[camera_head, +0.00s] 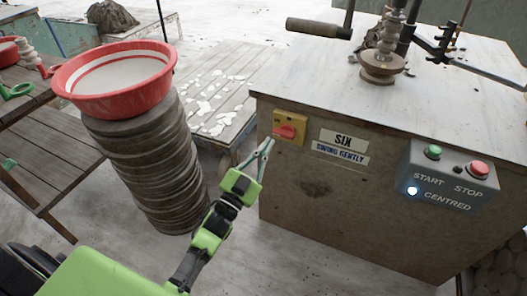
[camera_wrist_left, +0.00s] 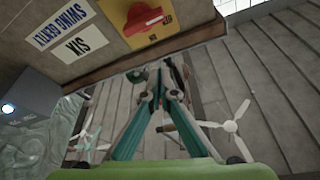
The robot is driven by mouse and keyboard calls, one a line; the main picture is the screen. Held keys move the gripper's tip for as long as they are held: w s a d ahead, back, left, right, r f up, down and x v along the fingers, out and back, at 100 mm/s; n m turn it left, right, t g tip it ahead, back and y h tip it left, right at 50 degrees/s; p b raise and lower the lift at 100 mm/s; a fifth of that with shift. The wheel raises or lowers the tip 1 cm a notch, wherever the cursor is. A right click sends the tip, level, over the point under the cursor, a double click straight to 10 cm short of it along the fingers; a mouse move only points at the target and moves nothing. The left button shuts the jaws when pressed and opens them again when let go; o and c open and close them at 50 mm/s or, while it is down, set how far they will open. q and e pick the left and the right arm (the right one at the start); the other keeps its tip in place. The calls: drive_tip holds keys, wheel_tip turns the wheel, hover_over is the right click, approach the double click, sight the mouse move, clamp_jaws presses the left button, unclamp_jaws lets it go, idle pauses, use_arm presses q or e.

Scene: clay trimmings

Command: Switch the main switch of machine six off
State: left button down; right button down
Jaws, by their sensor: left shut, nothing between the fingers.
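Machine six (camera_head: 330,200) stands at the right, with a "SIX" label (camera_head: 343,138) on its front. Its main switch is a red rotary handle (camera_head: 286,132) on a yellow plate (camera_head: 300,127), at the upper left of that front. The handle looks roughly level; I cannot read its marks. The wrist view, upside down, shows the handle (camera_wrist_left: 148,18) at the top. My left gripper (camera_head: 268,143) is shut and empty, just left of and below the plate. Its fingers (camera_wrist_left: 160,77) appear apart from the handle in the wrist view. My right gripper is not in view.
A grey control box (camera_head: 450,177) with a green start button, a red stop button and a lit "CENTRED" lamp sits at the right of the front. A stack of round slabs (camera_head: 150,165) under a red basin (camera_head: 115,78) stands left of my arm.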

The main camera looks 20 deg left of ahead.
use_arm(q)
drive_tip(key=shift+v, duration=1)
drive_tip(key=shift+d, duration=0.1)
